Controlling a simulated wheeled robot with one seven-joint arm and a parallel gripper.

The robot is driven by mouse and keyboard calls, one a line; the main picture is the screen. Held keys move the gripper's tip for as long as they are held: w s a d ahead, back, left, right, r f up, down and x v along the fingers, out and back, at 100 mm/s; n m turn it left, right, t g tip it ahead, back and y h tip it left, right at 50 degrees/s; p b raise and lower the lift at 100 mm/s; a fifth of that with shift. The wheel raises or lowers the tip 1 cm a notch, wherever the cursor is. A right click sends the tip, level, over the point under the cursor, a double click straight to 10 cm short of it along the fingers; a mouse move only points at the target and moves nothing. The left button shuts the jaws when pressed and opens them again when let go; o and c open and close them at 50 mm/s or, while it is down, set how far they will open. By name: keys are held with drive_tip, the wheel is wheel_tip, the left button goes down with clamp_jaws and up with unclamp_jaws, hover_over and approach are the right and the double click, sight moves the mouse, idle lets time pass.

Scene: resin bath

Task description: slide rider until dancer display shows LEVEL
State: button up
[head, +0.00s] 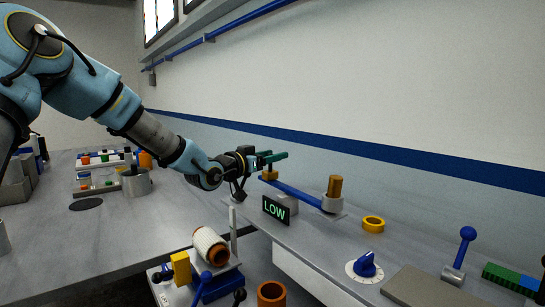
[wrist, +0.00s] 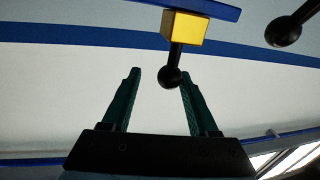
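The rider, a yellow block (wrist: 185,28) with a black ball knob (wrist: 172,77), sits on a blue beam (wrist: 205,7) in the wrist view. In the head view the rider (head: 269,174) is near the beam's far left end. My gripper (head: 270,158) is there, its green fingers apart. In the wrist view my gripper (wrist: 159,72) is open, with the knob at the fingertips, nearer the right finger; I cannot tell whether they touch. The dancer display (head: 276,209) reads LOW in green. An orange-brown cylinder (head: 335,186) stands at the beam's right end.
On the bench right of the beam are a yellow ring (head: 373,224), a blue dial knob (head: 366,265) and a blue ball-topped lever (head: 467,235). Another black ball (wrist: 283,32) shows in the wrist view, upper right.

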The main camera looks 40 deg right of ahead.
drive_tip(key=shift+a+f+b, duration=0.1)
drive_tip(key=shift+a+b, duration=0.2)
drive_tip(key=shift+a, duration=0.2)
drive_tip(key=a, duration=0.3)
drive_tip(key=s+a+b, duration=0.1)
drive_tip(key=a, duration=0.2)
drive_tip(key=a+b, duration=0.1)
drive_tip(key=a, duration=0.2)
drive_tip(key=shift+s+a, duration=0.25)
drive_tip(key=shift+a, duration=0.1)
